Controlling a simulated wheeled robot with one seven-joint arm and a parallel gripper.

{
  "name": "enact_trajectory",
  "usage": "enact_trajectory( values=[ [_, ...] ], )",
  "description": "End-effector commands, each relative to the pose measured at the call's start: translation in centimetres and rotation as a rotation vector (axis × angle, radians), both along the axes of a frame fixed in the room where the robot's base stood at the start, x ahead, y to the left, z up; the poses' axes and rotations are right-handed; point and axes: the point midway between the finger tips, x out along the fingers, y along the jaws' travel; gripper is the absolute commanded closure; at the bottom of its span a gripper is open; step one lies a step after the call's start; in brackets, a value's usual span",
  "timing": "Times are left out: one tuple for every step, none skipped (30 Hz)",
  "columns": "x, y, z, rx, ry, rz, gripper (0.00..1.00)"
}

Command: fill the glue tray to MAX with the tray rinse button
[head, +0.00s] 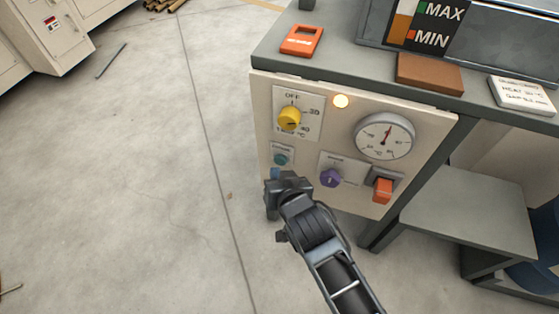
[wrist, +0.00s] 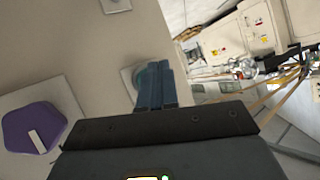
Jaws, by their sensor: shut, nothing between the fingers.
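The control panel (head: 300,140) is on the front of the grey bench. A teal round button (head: 281,159) sits on a small plate low on its left side; its label is too small to read. My gripper (head: 276,174) is shut and empty, its tips just below that plate at the panel's lower left. In the wrist view the blue fingers (wrist: 155,85) cover part of a pale button plate (wrist: 129,76); I cannot tell whether they touch it. The MAX/MIN level board (head: 438,22) is at the top, with an orange-brown strip (head: 399,27) beside it; its exact level is unclear.
A lower shelf (head: 470,210) is at right. The floor at left is mostly open.

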Motion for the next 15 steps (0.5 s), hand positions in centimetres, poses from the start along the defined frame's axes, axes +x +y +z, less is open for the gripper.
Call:
enact_trajectory(
  values=[
    [0.15, -0.05, 0.07, 0.000, 0.000, 0.000, 1.00],
    [0.24, -0.08, 0.08, 0.000, -0.001, -0.001, 1.00],
    [0.37, -0.14, 0.11, 0.000, -0.001, -0.001, 1.00],
    [0.48, -0.18, 0.12, 0.000, -0.001, -0.001, 1.00],
    [0.58, -0.22, 0.11, 0.001, -0.001, -0.002, 1.00],
    [0.68, -0.26, 0.10, 0.000, 0.000, -0.001, 1.00],
    [0.73, -0.28, 0.09, 0.000, 0.000, -0.001, 1.00],
    [0.75, -0.28, 0.07, 0.000, 0.000, -0.001, 1.00],
    [0.75, -0.28, 0.05, 0.000, 0.000, -0.001, 1.00],
    [0.75, -0.28, 0.04, 0.001, 0.000, 0.000, 1.00],
    [0.74, -0.27, 0.04, 0.000, 0.000, 0.000, 1.00],
    [0.73, -0.27, 0.04, 0.000, 0.000, 0.000, 1.00],
    [0.72, -0.27, 0.03, 0.000, 0.000, 0.000, 1.00],
    [0.72, -0.27, 0.03, 0.000, 0.000, 0.000, 1.00],
    [0.72, -0.26, 0.04, 0.000, 0.000, 0.000, 1.00]
  ],
)
